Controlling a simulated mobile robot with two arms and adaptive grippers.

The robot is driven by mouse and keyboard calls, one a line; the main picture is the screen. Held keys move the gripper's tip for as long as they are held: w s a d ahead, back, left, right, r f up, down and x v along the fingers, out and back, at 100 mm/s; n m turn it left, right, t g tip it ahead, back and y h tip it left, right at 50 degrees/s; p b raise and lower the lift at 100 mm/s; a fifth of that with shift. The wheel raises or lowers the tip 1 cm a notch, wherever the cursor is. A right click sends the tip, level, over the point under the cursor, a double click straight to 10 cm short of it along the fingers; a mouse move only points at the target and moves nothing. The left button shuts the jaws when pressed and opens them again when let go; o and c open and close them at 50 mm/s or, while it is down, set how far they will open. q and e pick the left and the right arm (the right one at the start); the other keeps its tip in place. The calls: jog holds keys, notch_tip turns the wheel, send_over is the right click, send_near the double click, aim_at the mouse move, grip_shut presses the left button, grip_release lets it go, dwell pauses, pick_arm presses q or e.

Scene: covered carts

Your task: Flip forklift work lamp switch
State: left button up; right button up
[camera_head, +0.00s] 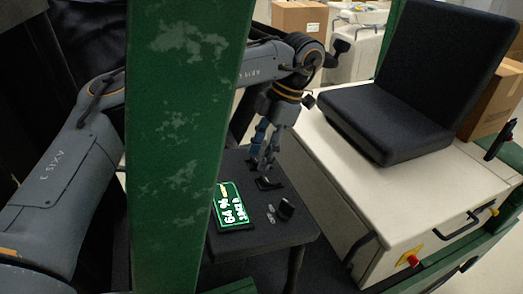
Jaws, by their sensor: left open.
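My left gripper (264,166) points down over the dark dashboard panel (262,246), with its arm passing behind the green pillar. Its blue-grey fingers are open, with no object seen between them. A small black switch-like part (268,184) lies just below the fingertips; I cannot tell whether they touch it. A second black switch-like part (286,208) stands nearer on the panel, apart from the gripper, with small light marks beside it. I cannot tell which one is the work lamp switch. A green-bordered display (232,207) reading 64 % sits to their left. My right gripper is out of view.
A worn green pillar (185,130) stands in front of my left arm and hides part of the panel's left side. A black seat (380,118) on a cream housing (345,190) is to the right, with a red button (412,260). Cardboard boxes (299,18) stand behind.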

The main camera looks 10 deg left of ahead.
pick_arm(q)
jog(key=v, duration=0.7)
jog(key=shift+r, duration=0.25)
jog(key=shift+d, duration=0.15)
